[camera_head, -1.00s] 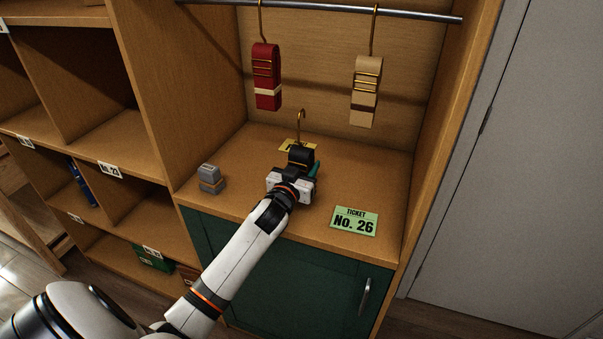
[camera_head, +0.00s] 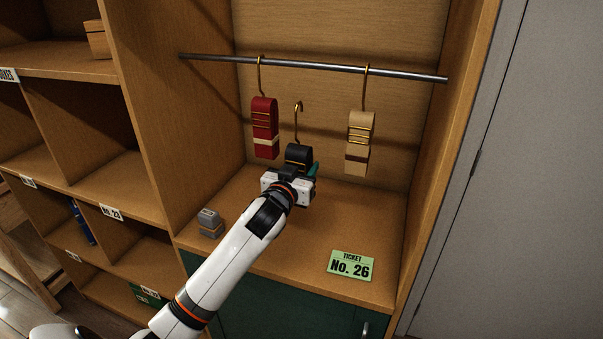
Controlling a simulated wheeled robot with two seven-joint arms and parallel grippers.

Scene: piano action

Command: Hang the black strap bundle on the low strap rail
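The black strap bundle (camera_head: 299,155) is upright, with its brass hook (camera_head: 297,108) pointing up. My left gripper (camera_head: 290,178) is shut on its lower part and holds it above the wooden counter. The gripper hides the bundle's lower end. A small teal piece shows at its right side. The metal strap rail (camera_head: 312,67) runs across the alcove. The hook's top is below the rail in the picture, between two hanging bundles, and apart from it. My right gripper is not in view.
A red bundle (camera_head: 264,125) hangs left of the hook and a beige bundle (camera_head: 359,140) hangs right of it. The rail between them is free. A grey block (camera_head: 209,222) and a green ticket "No. 26" (camera_head: 351,265) are on the counter. Shelf compartments stand left.

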